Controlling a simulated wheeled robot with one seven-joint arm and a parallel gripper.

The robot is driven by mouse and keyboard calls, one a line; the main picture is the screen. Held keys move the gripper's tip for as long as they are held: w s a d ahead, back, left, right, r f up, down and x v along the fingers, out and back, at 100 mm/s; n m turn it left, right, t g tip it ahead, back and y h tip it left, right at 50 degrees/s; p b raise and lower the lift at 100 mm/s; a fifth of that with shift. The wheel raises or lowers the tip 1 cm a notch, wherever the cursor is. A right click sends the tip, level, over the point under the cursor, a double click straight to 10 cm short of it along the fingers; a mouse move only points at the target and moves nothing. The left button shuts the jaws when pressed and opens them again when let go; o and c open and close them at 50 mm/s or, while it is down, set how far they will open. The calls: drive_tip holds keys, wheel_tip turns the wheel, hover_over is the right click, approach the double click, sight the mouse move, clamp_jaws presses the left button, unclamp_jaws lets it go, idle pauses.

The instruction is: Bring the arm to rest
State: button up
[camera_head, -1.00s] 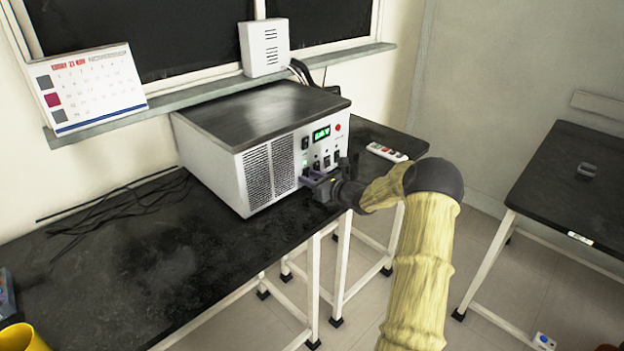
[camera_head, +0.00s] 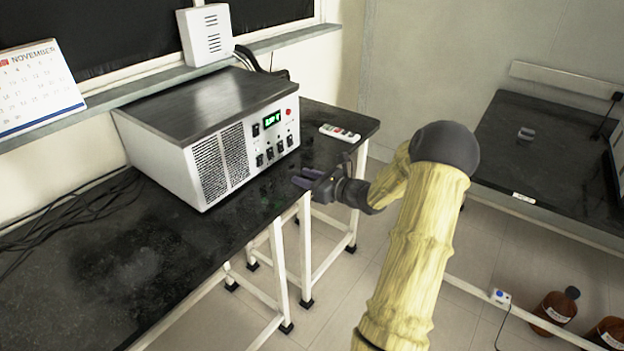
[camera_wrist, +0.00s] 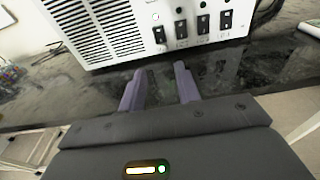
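My gripper (camera_head: 308,178) is at the front edge of the black bench, clear of the white instrument box. In the wrist view my gripper (camera_wrist: 160,86) has its two purple-grey fingers apart with nothing between them. The arm is bent and comes in from the lower right of the head view. The white instrument box (camera_head: 165,160) stands on the bench with a lit green display, a red button and a row of black switches. Its front panel (camera_wrist: 140,20) also shows ahead of the fingers in the wrist view.
The black bench (camera_head: 130,270) carries loose black cables at left and a power strip (camera_head: 340,133) at right. A second black table (camera_head: 560,165) stands at the right with a small grey item. Brown bottles (camera_head: 555,308) stand on the floor at lower right. Floor between the tables is open.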

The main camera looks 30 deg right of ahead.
drive_tip(key=shift+v, duration=1)
